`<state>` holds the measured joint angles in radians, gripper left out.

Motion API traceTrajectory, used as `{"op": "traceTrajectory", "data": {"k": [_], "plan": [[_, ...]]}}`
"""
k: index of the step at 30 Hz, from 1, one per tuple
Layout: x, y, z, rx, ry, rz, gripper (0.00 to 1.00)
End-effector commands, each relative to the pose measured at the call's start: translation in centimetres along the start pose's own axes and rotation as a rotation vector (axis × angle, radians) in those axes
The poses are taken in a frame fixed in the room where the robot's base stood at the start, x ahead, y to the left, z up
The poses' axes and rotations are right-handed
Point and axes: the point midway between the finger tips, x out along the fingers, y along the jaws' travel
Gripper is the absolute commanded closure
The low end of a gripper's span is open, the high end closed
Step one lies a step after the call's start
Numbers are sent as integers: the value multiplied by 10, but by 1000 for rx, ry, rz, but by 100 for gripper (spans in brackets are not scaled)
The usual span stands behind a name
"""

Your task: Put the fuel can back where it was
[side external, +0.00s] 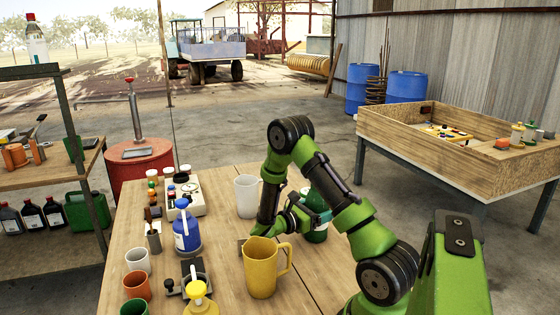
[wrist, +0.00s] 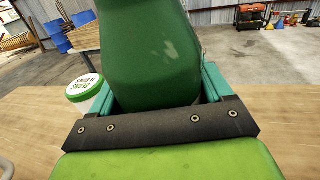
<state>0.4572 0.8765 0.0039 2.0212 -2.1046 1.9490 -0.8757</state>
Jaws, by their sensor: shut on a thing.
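My gripper (side external: 293,217) is low over the wooden table, partly hidden behind my arm in the side view. In the wrist view, my gripper (wrist: 160,112) is shut on a large dark green container (wrist: 158,45), which I take to be the fuel can. It stands between the two teal fingers and narrows toward the top of that view. In the side view a dark green body with a pale band (side external: 316,236) shows beside the gripper, largely covered by my arm. I cannot tell whether the can touches the table.
A yellow jug (side external: 261,270) stands close in front of the gripper, and a white mug (side external: 246,196) behind it.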

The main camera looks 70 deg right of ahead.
Motion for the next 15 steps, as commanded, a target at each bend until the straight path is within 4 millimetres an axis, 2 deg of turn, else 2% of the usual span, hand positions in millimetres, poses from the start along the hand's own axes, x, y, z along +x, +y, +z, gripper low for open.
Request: {"op": "traceTrajectory", "data": {"k": [2,3,6,7,15], "plan": [[0,0,-2,-1,0,0,64],[0,0,-3,-1,1,0,18],[0,0,-2,-1,1,0,2],[0,0,-2,-1,1,0,0],[0,0,1,1,0,-1,0]]}}
